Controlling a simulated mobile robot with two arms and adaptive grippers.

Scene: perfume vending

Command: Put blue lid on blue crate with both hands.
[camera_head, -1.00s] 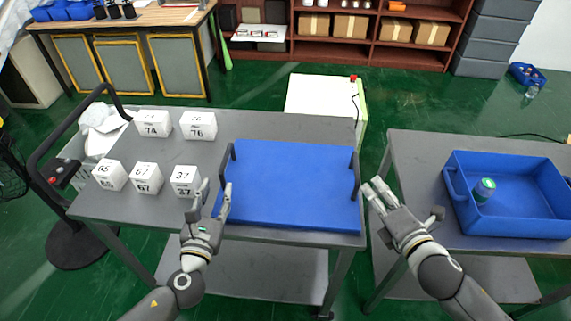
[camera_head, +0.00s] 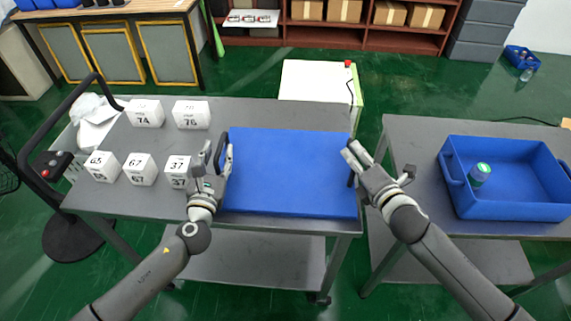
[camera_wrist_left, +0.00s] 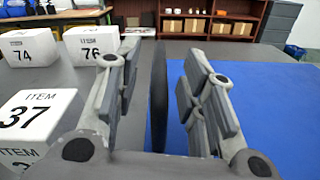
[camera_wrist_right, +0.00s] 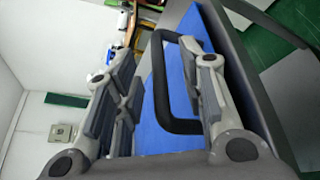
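The blue lid (camera_head: 288,175) lies flat on the left grey table, with a dark handle at each short side. The blue crate (camera_head: 510,208) stands on the right grey table, open at the top, with a green-capped container (camera_head: 479,174) inside. My left gripper (camera_head: 218,160) is open at the lid's left handle; in the left wrist view the dark handle (camera_wrist_left: 158,95) stands between its spread fingers. My right gripper (camera_head: 352,158) is open at the lid's right handle; the right wrist view shows that handle (camera_wrist_right: 172,85) between its spread fingers. Neither gripper is closed on a handle.
Several white numbered boxes (camera_head: 140,169) stand on the left table, left of my left gripper. A gap with green floor separates the left table from the right table (camera_head: 440,135). A white cabinet (camera_head: 317,82) stands behind the left table.

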